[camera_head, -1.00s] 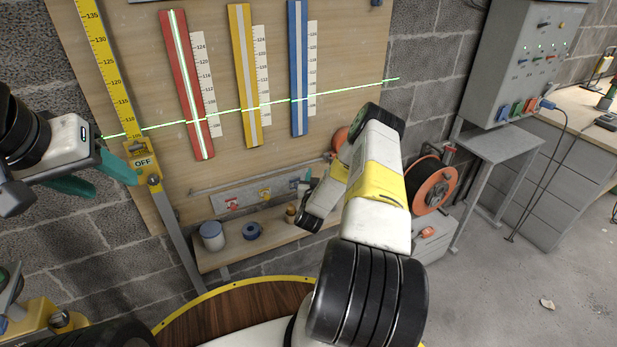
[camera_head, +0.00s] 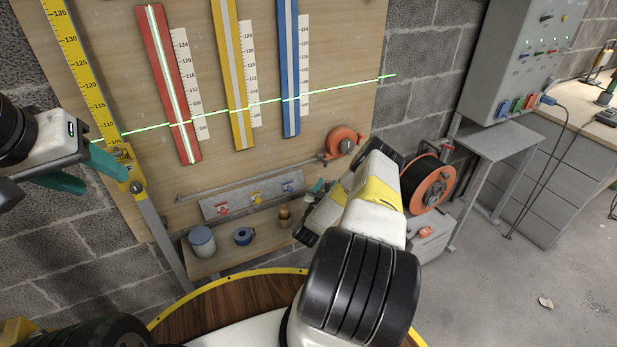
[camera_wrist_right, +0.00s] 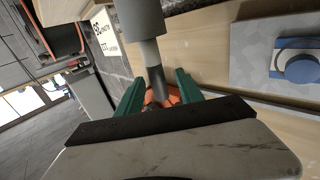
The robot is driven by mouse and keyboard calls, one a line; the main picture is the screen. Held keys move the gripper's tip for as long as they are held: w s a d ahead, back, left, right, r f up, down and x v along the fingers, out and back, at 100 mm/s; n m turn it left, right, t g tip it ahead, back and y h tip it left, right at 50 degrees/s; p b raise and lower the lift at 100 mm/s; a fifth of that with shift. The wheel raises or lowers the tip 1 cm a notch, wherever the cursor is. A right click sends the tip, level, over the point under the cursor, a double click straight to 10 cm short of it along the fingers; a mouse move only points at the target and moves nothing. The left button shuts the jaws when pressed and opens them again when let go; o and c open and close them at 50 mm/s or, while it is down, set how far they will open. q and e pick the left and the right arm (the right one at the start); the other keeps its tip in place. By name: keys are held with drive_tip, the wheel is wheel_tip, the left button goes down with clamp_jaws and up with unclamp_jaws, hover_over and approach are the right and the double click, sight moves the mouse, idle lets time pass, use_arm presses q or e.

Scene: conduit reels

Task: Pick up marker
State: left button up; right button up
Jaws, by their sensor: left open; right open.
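In the right wrist view a grey cylinder with a paler band and a dark narrow end (camera_wrist_right: 152,52) comes down from the top edge to between my right fingers; it looks like the marker, though I cannot be sure. My right gripper (camera_wrist_right: 158,90) is open around its dark end, and I cannot tell whether they touch. In the head view my right gripper (camera_head: 317,188) is over the right part of the shelf, mostly behind its own arm, and no marker shows clearly. My left gripper (camera_head: 105,180) is open and empty at the left, before the board.
A grey rod (camera_head: 250,180) runs above. An orange tape measure (camera_head: 343,140) and a cable reel (camera_head: 430,186) are at the right.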

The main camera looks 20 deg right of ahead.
drive_tip(key=x, duration=0.3)
drive_tip(key=shift+d, duration=0.1)
drive_tip(key=shift+c, duration=0.4)
clamp_jaws()
drive_tip(key=shift+r, duration=0.1)
